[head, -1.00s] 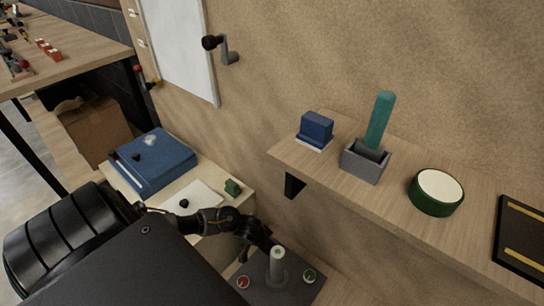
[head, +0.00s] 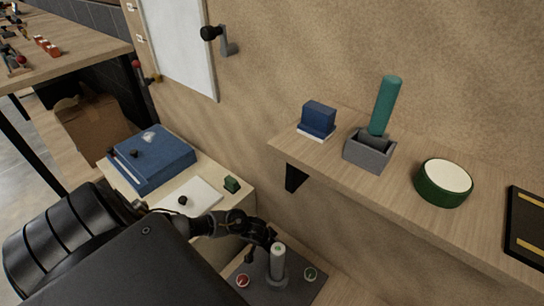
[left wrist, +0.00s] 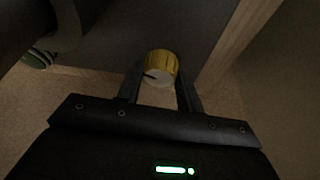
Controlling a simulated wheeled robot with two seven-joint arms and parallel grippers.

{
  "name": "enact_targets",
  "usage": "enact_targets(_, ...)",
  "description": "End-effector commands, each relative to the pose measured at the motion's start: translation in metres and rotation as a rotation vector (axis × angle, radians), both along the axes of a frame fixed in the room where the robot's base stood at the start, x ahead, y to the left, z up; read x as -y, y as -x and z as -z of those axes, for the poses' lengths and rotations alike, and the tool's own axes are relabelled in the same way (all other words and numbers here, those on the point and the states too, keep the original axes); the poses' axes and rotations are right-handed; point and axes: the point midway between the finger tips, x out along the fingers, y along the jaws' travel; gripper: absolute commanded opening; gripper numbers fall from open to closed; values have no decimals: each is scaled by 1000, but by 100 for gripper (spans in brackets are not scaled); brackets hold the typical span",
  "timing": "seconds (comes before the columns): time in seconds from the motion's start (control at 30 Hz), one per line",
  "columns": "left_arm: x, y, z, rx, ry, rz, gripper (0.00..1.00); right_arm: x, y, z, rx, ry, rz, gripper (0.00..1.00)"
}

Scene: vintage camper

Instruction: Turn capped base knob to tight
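The yellow ribbed knob (left wrist: 161,64) shows in the left wrist view, with a dark mark on its pale face. My left gripper (left wrist: 161,78) has one finger on each side of the knob, with no clear gap, and looks shut on it. In the head view the capped base (head: 252,284) is a dark grey plate with an upright grey post (head: 278,262) with a pale cap. My left gripper (head: 268,238) is beside the post at the plate's far side. The knob is hidden in the head view. My right gripper is not in view.
The plate carries a red dial (head: 242,281) and a green dial (head: 310,274). A wooden shelf (head: 400,200) above right holds a blue block (head: 318,118), a grey box (head: 369,155) with a teal stick (head: 386,104), and a green round tin (head: 440,194).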

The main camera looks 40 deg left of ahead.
Motion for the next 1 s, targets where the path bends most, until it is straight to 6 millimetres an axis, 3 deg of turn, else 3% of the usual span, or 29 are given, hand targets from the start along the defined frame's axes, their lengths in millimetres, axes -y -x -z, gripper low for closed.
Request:
enact_targets(0.1, 0, 0, 0, 0, 0, 0, 14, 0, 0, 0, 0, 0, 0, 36)
enact_targets(0.47, -1, 0, -1, 0, 0, 77, 14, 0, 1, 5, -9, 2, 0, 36)
enact_targets(1.0, -3, -3, 1, -1, 0, 541, 14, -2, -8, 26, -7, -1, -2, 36)
